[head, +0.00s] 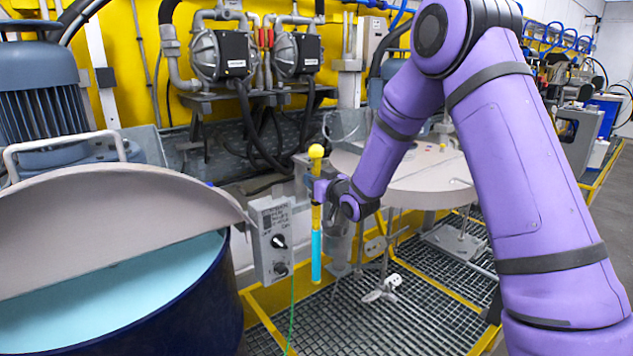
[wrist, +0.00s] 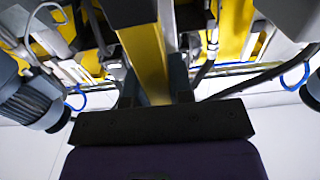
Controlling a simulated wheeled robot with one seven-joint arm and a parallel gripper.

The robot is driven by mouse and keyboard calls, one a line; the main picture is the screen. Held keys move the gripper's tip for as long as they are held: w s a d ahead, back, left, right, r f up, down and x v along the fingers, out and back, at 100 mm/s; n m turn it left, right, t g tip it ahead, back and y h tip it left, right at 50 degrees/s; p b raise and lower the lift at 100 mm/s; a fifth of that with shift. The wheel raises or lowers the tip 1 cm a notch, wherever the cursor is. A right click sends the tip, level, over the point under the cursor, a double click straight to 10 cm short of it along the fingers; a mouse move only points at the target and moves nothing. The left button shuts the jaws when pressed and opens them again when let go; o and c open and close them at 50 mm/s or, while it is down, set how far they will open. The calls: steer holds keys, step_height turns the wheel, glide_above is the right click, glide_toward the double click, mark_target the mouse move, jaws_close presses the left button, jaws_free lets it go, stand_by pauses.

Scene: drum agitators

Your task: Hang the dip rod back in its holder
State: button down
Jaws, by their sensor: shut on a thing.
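The dip rod (head: 316,255) is upright, with a yellow ball on top, a yellow upper part and a light blue lower part. My gripper (head: 318,190) is shut on its yellow part, below the ball. The rod hangs in the air right of the grey control box, its lower end above the floor grating. In the wrist view the yellow rod (wrist: 143,50) runs up between the dark fingers (wrist: 152,92). A greyish, see-through tube shape (head: 341,240) shows just right of the rod; I cannot tell whether it is the holder.
An open dark blue drum (head: 200,320) with pale blue liquid and a half lid (head: 110,225) stands at left. The grey control box (head: 270,240) is beside it. A round beige lid (head: 425,180) and an agitator propeller (head: 382,289) are at right. Pumps (head: 222,55) line the yellow wall.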

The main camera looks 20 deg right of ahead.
steer(key=shift+x, duration=1.3)
steer(key=shift+f, duration=0.15)
steer(key=shift+f, duration=0.35)
steer(key=c, duration=0.9)
jaws_free()
